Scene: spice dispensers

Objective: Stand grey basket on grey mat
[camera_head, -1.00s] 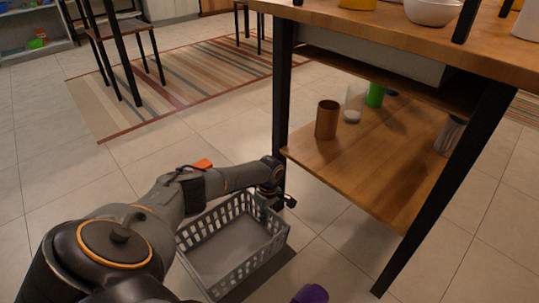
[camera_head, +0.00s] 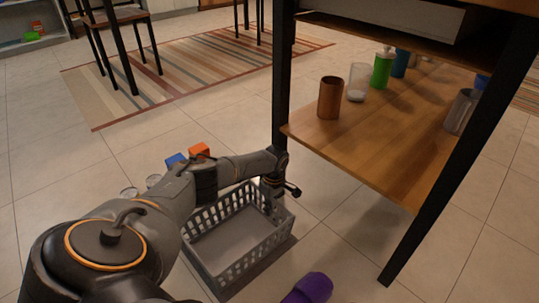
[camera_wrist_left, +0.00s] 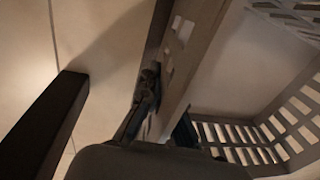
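The grey basket (camera_head: 262,249), open-topped with slotted walls, is low over the tiled floor beside the table leg. My left gripper (camera_head: 273,192) is at its far right rim. In the left wrist view the basket wall (camera_wrist_left: 196,60) passes between my left fingers (camera_wrist_left: 165,112), which look closed on it. A darker patch shows along the basket's lower right side in the head view; I cannot tell if it is the grey mat or a shadow, nor whether the basket touches what is under it. My right gripper is out of view.
The table's dark leg (camera_head: 283,80) stands right behind my left gripper. Its low wooden shelf (camera_head: 375,150) carries a brown cup (camera_head: 330,97) and bottles. A purple object (camera_head: 312,288) lies right of the basket. Orange (camera_head: 199,151) and blue (camera_head: 176,160) blocks are behind my arm.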

